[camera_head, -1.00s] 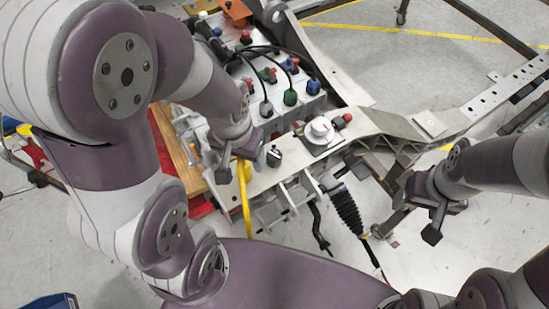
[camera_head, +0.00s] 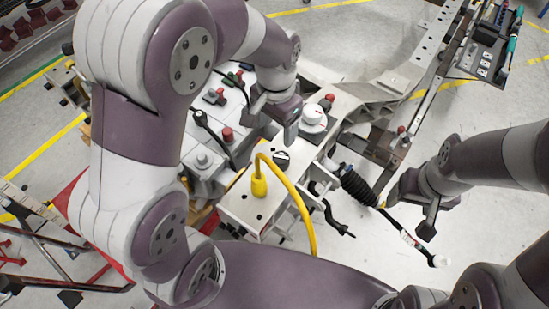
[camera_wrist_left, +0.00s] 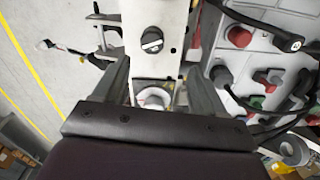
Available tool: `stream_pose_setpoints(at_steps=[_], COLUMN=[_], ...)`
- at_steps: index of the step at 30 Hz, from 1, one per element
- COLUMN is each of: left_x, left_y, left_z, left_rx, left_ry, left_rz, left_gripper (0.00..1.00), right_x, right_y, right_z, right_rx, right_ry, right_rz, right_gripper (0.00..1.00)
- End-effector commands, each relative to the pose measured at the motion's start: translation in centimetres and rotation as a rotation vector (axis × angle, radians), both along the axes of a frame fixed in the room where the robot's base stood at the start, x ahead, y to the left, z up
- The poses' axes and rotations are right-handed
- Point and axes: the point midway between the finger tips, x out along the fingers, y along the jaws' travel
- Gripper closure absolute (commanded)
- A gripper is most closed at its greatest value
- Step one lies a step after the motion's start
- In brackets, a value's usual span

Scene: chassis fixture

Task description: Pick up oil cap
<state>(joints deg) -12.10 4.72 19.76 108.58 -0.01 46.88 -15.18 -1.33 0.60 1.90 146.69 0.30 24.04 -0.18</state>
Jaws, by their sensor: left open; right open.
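A small round black cap with a raised grip bar (camera_head: 281,158) sits on the light metal chassis beam (camera_head: 240,212); it also shows in the left wrist view (camera_wrist_left: 152,40). A white round cap (camera_head: 314,115) stands farther back on the same beam, and a white ring-like part shows low between my fingers in the left wrist view (camera_wrist_left: 153,97). I cannot tell for sure which is the oil cap. My left gripper (camera_head: 275,118) is open and empty, above the beam beside the white cap. My right gripper (camera_head: 408,212) is open and empty, off to the right.
A yellow hose (camera_head: 300,205) arches up from the beam's near end. Grey blocks with red and green connectors and black cables (camera_head: 222,98) lie left of my left gripper. A black ribbed boot with a rod (camera_head: 357,186) lies right of the beam.

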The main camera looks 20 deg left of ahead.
Motion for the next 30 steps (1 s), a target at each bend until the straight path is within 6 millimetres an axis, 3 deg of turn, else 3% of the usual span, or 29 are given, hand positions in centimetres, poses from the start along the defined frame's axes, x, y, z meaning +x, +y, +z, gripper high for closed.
stream_pose_setpoints(at_steps=[6, 13, 18, 27, 28, 30], left_x=[-0.2, -0.2, -0.5, -0.4, -0.4, -0.4], left_y=[0.0, -0.3, -0.7, -0.7, -0.7, -0.7], left_z=[-4.9, -7.8, -11.1, -12.2, -12.2, -12.2], left_rx=[0.002, 0.001, 0.001, 0.000, 0.000, 0.000], left_ry=[0.008, 0.005, 0.006, 0.000, 0.000, 0.001], left_rz=[-0.005, -0.005, -0.003, -0.003, -0.003, -0.003], left_gripper=[0.29, 0.29, 0.29, 0.29, 0.35, 0.58], right_x=[0.0, 0.0, 0.0, 0.0, 0.0, 0.0], right_y=[0.0, 0.0, 0.0, 0.0, 0.0, 0.0], right_z=[0.1, 0.5, 0.8, 0.8, 0.8, 0.8], right_rx=[0.000, 0.000, 0.000, 0.000, 0.000, 0.000], right_ry=[0.000, 0.000, 0.000, 0.000, 0.000, 0.000], right_rz=[0.000, 0.000, 0.000, 0.000, 0.000, 0.000], right_gripper=[0.29, 0.29, 0.29, 0.29, 0.29, 0.29])
